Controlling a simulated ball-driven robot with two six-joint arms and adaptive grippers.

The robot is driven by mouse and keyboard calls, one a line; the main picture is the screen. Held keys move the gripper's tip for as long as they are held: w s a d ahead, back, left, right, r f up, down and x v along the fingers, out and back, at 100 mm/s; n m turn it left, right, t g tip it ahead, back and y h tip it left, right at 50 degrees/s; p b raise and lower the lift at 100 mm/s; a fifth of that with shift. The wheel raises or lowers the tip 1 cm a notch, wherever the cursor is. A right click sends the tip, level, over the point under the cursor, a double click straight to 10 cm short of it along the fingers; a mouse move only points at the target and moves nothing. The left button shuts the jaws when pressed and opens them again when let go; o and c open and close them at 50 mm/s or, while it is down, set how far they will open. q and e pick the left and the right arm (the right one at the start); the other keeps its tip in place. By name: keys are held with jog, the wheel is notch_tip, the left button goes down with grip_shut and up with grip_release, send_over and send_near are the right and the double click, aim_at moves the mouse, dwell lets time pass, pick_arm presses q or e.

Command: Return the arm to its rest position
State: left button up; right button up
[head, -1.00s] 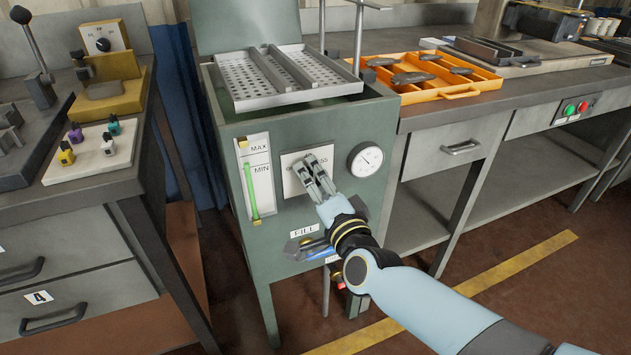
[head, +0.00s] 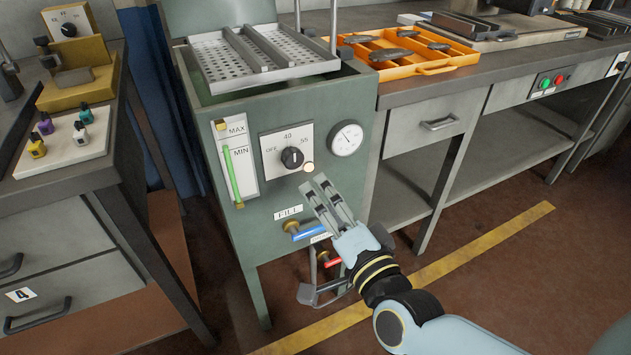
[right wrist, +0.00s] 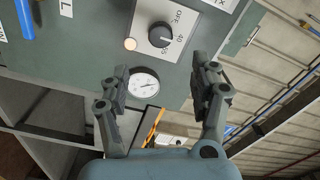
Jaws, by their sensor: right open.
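My right gripper (head: 325,201) is open and empty in the head view, in front of the lower right front of the green tank (head: 232,262). Its fingers point up and left, below the black dial knob (head: 292,158) and apart from it. The right wrist view shows the two spread fingers of this gripper (right wrist: 158,85) with nothing between them. Beyond them are the knob (right wrist: 160,36) on its white plate, a small lit round lamp (right wrist: 130,44) and the round gauge (right wrist: 143,83). My left gripper is not in view.
A blue-handled valve (head: 308,232) and a red one (head: 333,262) sit low on the tank, close to my right gripper. A perforated tray (head: 215,67) lies on top. The orange tray (head: 437,70) stands on the right bench. Floor right of the tank is clear.

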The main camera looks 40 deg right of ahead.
jog(key=shift+s, duration=0.1)
dwell(0.5)
jog(key=s+f+n+g+y, duration=0.2)
jog(key=s+f+n+g, duration=0.3)
jog(key=f, duration=0.8)
jog(key=s+f+n+g+y, duration=0.1)
jog(key=s+f+n+g, duration=0.35)
jog(key=f, duration=0.85)
jog(key=s+d+f+n+g, duration=0.1)
jog(key=s+f+n+g, duration=0.2)
jog(key=s, duration=1)
jog(key=s+d+f+n+g, duration=0.2)
jog(key=s+f+n+g, duration=0.2)
jog(key=s+f, duration=0.5)
jog(key=s, duration=0.4)
jog(key=shift+s+f, duration=0.25)
jog(key=shift+s, duration=0.15)
jog(key=shift+s+a+g, duration=0.1)
jog(key=shift+g, duration=0.15)
jog(key=shift+c, duration=0.2)
